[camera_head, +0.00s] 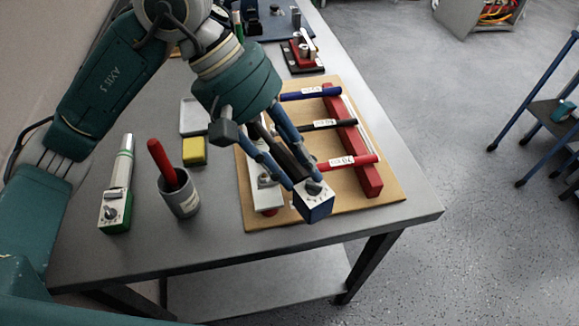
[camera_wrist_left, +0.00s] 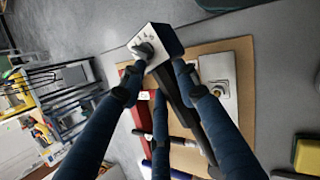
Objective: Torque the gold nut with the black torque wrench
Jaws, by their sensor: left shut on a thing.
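My left gripper (camera_head: 305,183) reaches over the wooden board and is shut on the torque wrench. The wrench has a boxy head (camera_head: 315,208) with a white face, a knob and dark blue-black sides. In the left wrist view the head (camera_wrist_left: 153,48) sits between the fingertips, and a black handle (camera_wrist_left: 182,102) runs back between the fingers. A small gold-toned round fitting, seemingly the gold nut (camera_wrist_left: 218,90), shows on a pale plate (camera_wrist_left: 220,68), beside and apart from the wrench. The fingers partly cover the plate in the head view. My right gripper is out of view.
A green-and-white tool (camera_head: 115,207), a cup (camera_head: 181,196) with a red-handled item and a yellow block (camera_head: 194,151) stand left.

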